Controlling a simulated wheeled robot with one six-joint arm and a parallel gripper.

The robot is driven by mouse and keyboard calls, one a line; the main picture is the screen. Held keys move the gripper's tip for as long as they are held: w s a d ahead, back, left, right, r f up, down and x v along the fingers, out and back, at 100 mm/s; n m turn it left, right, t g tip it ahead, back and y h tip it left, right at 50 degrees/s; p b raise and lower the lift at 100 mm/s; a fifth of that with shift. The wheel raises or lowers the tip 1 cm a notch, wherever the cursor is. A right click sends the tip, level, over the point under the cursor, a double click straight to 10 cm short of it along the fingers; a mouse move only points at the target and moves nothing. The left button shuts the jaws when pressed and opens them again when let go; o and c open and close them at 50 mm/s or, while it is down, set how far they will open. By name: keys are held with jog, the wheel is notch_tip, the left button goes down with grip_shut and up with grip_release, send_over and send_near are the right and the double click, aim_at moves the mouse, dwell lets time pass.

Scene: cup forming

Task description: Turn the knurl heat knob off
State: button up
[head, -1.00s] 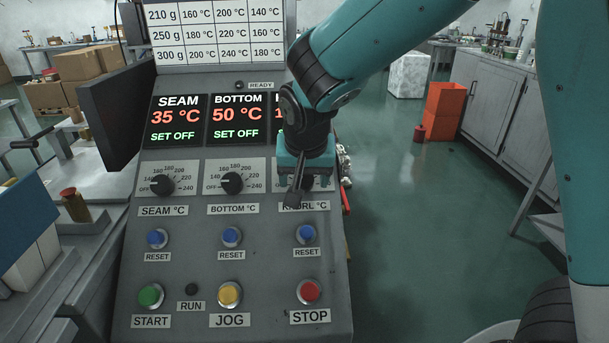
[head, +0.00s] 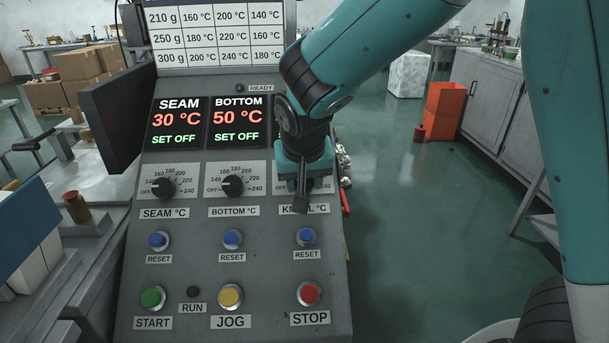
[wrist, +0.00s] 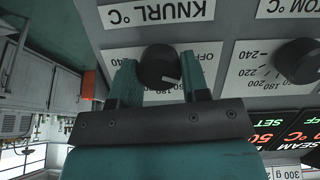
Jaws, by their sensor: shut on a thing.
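The knob's white mark points toward the lower right of the wrist picture, off the OFF print (wrist: 208,57), which lies to the right. In the head view my gripper (head: 302,195) covers the knob and most of its dial, and my arm hides the knurl display.
The seam knob (head: 162,187) and bottom knob (head: 233,186) stand to the left; their displays read SET OFF. Blue reset buttons, such as the knurl one (head: 306,236), sit below, with the red STOP button (head: 309,293) under that. Open floor lies right of the panel.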

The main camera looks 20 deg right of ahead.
jog(key=shift+a+n+h+p, duration=0.1)
jog(key=shift+n+h+p, duration=0.4)
jog(key=shift+n+p, duration=1)
jog(key=shift+n+b, duration=0.4)
jog(key=shift+n, duration=0.1)
jog(key=o, duration=0.9)
jog(key=shift+o, duration=0.2)
jog(key=shift+r, duration=0.1)
jog(key=v, duration=1.7)
jog(key=shift+s+r, duration=0.1)
jog(key=shift+r, duration=0.05)
